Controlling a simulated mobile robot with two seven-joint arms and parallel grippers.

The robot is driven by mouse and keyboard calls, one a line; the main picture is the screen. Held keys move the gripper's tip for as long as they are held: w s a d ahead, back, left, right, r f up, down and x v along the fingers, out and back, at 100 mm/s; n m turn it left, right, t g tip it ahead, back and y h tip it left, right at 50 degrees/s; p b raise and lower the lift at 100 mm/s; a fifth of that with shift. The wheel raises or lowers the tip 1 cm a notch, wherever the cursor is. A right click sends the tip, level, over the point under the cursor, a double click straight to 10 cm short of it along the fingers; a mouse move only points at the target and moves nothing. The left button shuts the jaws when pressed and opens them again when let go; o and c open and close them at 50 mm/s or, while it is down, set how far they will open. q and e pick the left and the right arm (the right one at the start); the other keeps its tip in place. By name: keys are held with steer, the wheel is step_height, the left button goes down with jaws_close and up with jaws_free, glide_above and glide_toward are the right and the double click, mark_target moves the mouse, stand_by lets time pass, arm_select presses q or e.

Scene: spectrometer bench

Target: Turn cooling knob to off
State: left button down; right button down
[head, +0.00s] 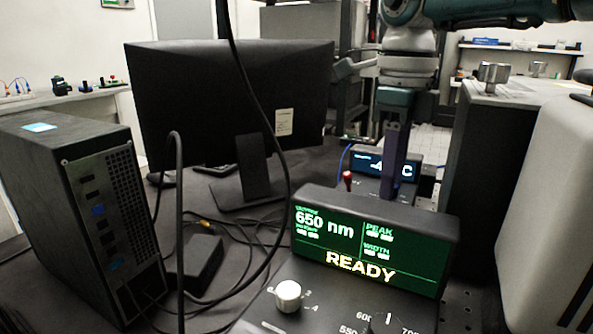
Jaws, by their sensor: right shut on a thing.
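The cooling unit (366,162) stands behind the green-screened spectrometer unit. Its small lit screen shows a minus reading ending in C, partly covered by my gripper. A red-topped toggle (348,180) stands at its left. My right gripper (389,192) comes down from the top right, its dark fingers pointing down in front of that screen. It is shut at the cooling unit's control panel, apparently on the cooling knob. The knob and the fingertips' contact are hidden by the fingers and the front unit's top edge. My left gripper is not in view.
The spectrometer unit (450,238) reads 650 nm and READY; a silver knob (288,295) is on its front panel. A monitor (225,100) and a computer tower (85,200) stand left, with loose cables. A pale housing (545,200) stands close at right.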

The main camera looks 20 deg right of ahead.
steer(key=n, duration=0.5)
steer(key=shift+n, duration=0.3)
steer(key=n+b, duration=0.1)
steer(key=n, duration=0.2)
steer(key=shift+n, duration=1.1)
steer(key=c, duration=0.7)
jaws_free()
steer(key=shift+r, duration=0.1)
step_height(320, 180, up, 10)
steer(key=shift+f+p, duration=0.1)
steer(key=shift+p, duration=0.25)
